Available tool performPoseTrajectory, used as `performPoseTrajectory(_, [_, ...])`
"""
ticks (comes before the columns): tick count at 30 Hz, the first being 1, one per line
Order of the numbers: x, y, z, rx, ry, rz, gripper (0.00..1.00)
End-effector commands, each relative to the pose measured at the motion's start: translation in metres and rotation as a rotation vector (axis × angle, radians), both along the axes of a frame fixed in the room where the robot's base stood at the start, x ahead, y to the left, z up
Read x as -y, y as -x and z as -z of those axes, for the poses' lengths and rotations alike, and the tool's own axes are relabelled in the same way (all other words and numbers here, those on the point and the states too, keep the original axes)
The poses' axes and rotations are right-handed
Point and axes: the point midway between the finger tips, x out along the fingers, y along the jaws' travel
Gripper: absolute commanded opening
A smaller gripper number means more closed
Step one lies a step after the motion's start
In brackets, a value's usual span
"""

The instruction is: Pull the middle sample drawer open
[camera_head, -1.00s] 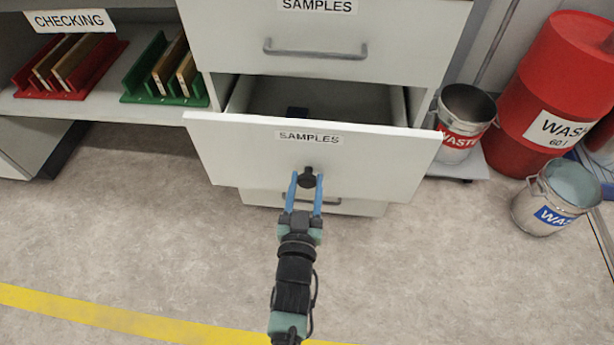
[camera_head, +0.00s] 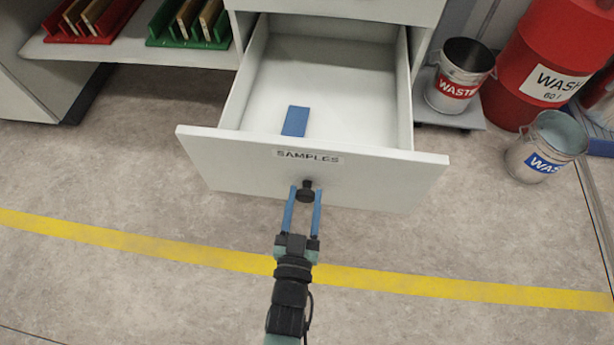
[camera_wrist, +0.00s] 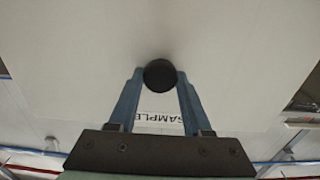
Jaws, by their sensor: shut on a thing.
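The middle sample drawer (camera_head: 240,160) is white with a "SAMPLES" label and stands far out of its cabinet. Its inside shows, with a flat blue piece (camera_head: 295,121) lying on the drawer floor. A round black knob (camera_head: 307,187) sits on the drawer front below the label. My gripper (camera_head: 305,192) is shut on the knob, one blue finger on each side. In the wrist view, the knob (camera_wrist: 160,74) is between the two blue fingertips of my gripper (camera_wrist: 159,78), close to the drawer front (camera_wrist: 80,60).
A red-labelled waste bucket (camera_head: 461,75), a blue-labelled bucket (camera_head: 545,145) and a red drum (camera_head: 550,60) stand to the right. A shelf (camera_head: 130,45) with red and green racks is at left. The floor around a yellow line (camera_head: 420,285) is clear.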

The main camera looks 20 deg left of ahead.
Motion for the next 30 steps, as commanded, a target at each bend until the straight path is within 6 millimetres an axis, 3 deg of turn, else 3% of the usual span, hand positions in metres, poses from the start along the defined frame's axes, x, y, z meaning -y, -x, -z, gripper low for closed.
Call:
performPoseTrajectory(6, [0.0033, 0.0111, -0.0002, 0.000, 0.000, 0.000, 0.00])
performPoseTrajectory(17, [0.0036, 0.0120, 0.0003, 0.000, 0.000, 0.000, 0.00])
performPoseTrajectory(18, [0.0036, 0.0120, 0.0003, 0.000, 0.000, 0.000, 0.53])
performPoseTrajectory(23, [0.0035, 0.0119, 0.0003, 0.000, 0.000, 0.000, 0.79])
performPoseTrajectory(30, [0.0034, 0.0118, 0.0001, 0.001, 0.000, 0.000, 0.79])
